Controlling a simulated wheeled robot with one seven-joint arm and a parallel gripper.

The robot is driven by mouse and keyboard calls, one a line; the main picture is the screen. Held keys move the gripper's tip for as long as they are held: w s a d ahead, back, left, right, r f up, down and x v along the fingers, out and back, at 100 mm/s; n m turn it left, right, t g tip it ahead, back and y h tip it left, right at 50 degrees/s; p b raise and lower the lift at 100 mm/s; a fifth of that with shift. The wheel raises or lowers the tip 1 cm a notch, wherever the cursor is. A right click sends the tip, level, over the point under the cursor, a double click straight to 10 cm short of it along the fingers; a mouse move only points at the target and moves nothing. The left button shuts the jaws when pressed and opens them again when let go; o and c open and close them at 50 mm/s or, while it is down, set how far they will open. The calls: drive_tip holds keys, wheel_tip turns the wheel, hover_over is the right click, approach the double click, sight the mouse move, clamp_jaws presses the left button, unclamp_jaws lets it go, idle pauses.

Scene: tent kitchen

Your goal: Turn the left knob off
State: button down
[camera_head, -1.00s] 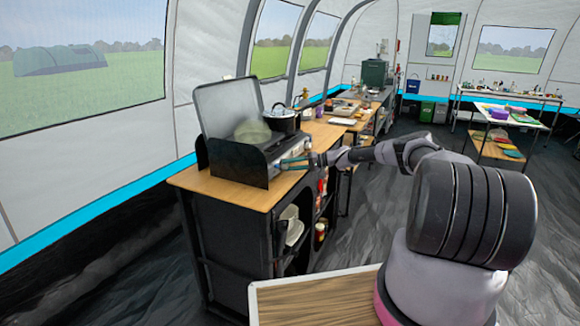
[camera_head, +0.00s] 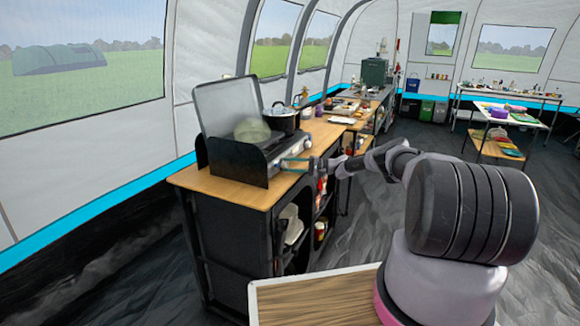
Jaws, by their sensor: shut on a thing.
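The camping stove (camera_head: 237,161) stands on a wooden-topped black cabinet, with its grey lid (camera_head: 226,103) raised. Its knob side faces right, toward my arm. My gripper (camera_head: 287,163) is at the stove's front panel, near its left end. It is shut on the left knob, which is too small and too covered by the fingers to show its angle. A pale round item, blurred, sits on the left burner (camera_head: 252,131).
A dark pot (camera_head: 281,119) stands at the stove's far end. The cabinet top (camera_head: 225,188) is bare in front of the stove. Open shelves below hold several items. More counters with clutter stand farther back. The dark floor (camera_head: 345,225) beside the cabinet is clear.

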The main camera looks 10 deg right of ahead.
idle(0.3)
drive_tip(key=shift+c, duration=2.2)
unclamp_jaws()
drive_tip(key=shift+f, duration=0.1)
